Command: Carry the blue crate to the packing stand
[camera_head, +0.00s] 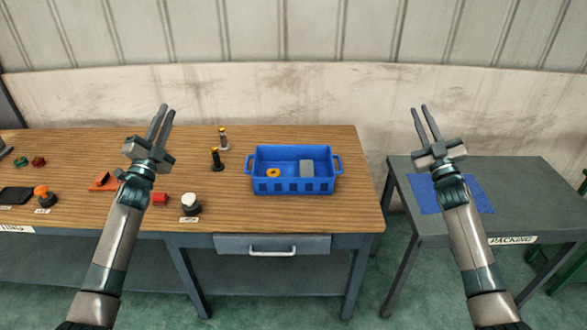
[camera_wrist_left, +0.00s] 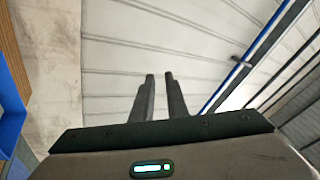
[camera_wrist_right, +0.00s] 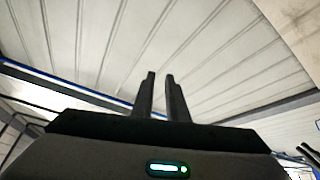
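The blue crate (camera_head: 292,186) stands upright on the wooden workbench (camera_head: 340,208), right of its middle, with a handle at each end. An orange ring (camera_head: 273,173) and a grey block (camera_head: 307,168) lie in it. The packing stand (camera_head: 535,215) is the grey table at the right, labelled PACKING, with a blue mat (camera_head: 478,196) on top partly hidden by my right arm. My left gripper (camera_head: 167,109) is raised left of the crate, open and empty. My right gripper (camera_head: 418,107) is raised right of the crate, open and empty. A blue edge shows in the left wrist view (camera_wrist_left: 12,112).
A black-and-white knob (camera_head: 190,204), a red cylinder (camera_head: 160,198) and other small parts lie further left. A gap separates bench and stand. A wall is behind; the bench in front of the crate is clear.

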